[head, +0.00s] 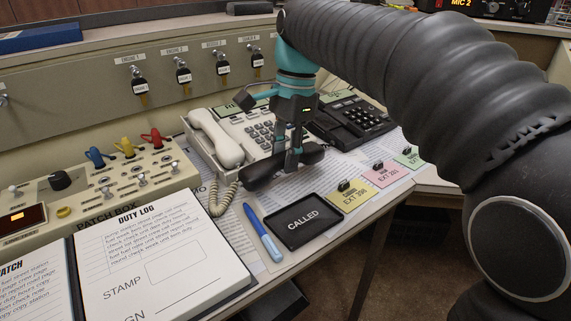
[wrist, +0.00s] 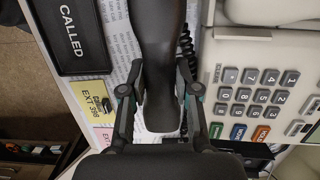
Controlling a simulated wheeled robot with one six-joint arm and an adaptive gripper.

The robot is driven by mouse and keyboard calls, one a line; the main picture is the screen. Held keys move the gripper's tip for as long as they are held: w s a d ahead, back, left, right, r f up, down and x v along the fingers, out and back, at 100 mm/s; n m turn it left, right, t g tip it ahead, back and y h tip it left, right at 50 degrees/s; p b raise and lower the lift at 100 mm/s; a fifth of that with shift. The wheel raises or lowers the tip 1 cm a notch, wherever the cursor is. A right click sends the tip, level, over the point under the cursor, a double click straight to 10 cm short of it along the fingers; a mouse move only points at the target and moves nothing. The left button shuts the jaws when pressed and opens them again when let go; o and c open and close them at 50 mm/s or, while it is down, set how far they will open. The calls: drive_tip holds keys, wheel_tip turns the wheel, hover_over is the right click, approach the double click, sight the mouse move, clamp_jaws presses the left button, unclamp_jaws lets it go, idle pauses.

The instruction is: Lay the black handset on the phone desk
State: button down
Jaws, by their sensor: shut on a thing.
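The black handset (head: 262,172) is in front of the white phone (head: 250,125), over the papers on the phone desk (head: 332,176). My gripper (head: 290,160) comes down from above with its fingers on either side of the handset.
The CALLED tray (head: 302,220) and a blue pen (head: 263,232) lie in front of the handset. Colored EXT cards (head: 386,173) line the desk's right edge. A white handset (head: 216,138) with a coiled cord lies at the white phone's left. The duty log (head: 150,262) fills the lower left.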

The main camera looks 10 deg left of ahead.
drive_tip(key=shift+f, duration=1)
drive_tip(key=shift+f, duration=0.15)
drive_tip(key=c, duration=0.8)
unclamp_jaws()
drive_tip(key=shift+c, duration=0.2)
